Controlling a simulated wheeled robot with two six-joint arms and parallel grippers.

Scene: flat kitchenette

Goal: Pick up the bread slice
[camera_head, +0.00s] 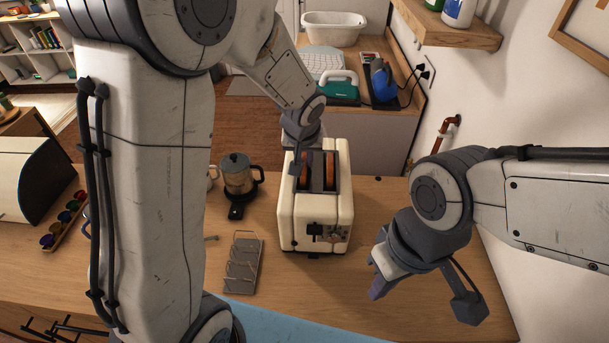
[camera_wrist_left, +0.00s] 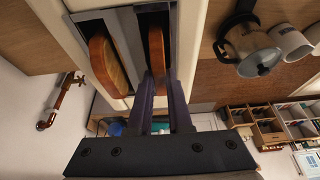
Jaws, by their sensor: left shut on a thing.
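A cream toaster (camera_head: 318,225) stands on the wooden counter, with two browned bread slices in its slots. My left gripper (camera_head: 299,165) reaches down over the toaster's left slot and is shut on the bread slice (camera_head: 304,172) there. In the left wrist view, my left gripper's fingers (camera_wrist_left: 160,82) close on this bread slice (camera_wrist_left: 156,52), which is still within the slot. The other bread slice (camera_head: 330,168) sits in the right slot, apart from the fingers. My right gripper (camera_head: 379,287) hangs empty over the counter right of the toaster; its finger gap is not clear.
A glass coffee pot (camera_head: 237,178) stands left of the toaster, and a metal toast rack (camera_head: 243,264) lies in front of it. A capsule tray (camera_head: 63,219) and a bread bin (camera_head: 38,180) are at the far left. The counter right of the toaster is clear.

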